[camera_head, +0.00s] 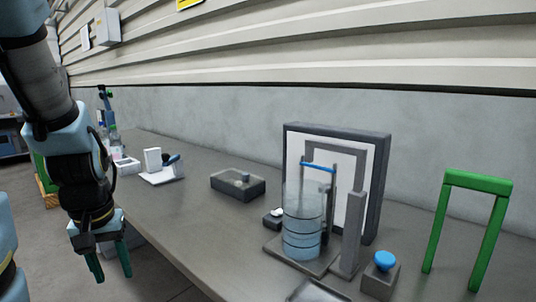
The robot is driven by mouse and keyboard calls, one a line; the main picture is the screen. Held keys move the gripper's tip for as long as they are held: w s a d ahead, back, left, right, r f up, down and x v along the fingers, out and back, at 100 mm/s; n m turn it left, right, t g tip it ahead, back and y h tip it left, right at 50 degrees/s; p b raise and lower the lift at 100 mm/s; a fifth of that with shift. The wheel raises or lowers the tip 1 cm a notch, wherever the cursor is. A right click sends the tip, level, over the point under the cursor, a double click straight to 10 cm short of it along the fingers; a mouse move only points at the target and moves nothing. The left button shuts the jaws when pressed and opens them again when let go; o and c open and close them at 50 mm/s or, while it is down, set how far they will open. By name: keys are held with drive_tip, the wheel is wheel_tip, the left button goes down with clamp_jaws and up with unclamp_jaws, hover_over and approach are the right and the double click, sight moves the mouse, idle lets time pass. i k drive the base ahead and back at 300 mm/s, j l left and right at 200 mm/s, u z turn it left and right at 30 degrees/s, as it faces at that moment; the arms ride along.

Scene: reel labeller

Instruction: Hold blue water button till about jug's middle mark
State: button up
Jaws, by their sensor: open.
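The blue water button (384,260) is a round blue cap on a small grey block at the right front of the bench. Left of it, a clear, blue-tinted jug (303,225) stands upright on a grey base. The jug has several dark rings around it; I cannot tell the water level in it. A blue bar (319,168) sits just above the jug, in front of a white panel with a dark frame. My gripper (111,277) hangs at the left, fingers down, open and empty, beyond the bench's front edge and far from the button.
A green arch (479,184) stands right of the button. A dark box (238,185) with a knob, a white stand (161,174) and bottles (109,122) are further left on the bench (190,215). The bench front between my gripper and the jug is clear.

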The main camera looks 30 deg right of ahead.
sight(384, 260)
drive_tip(key=z, duration=1.25)
drive_tip(key=u, duration=1.4)
drive_tip(key=k+l, duration=0.15)
drive_tip(key=k, duration=0.3)
drive_tip(key=k+l+u, duration=0.15)
drive_tip(key=k, duration=0.3)
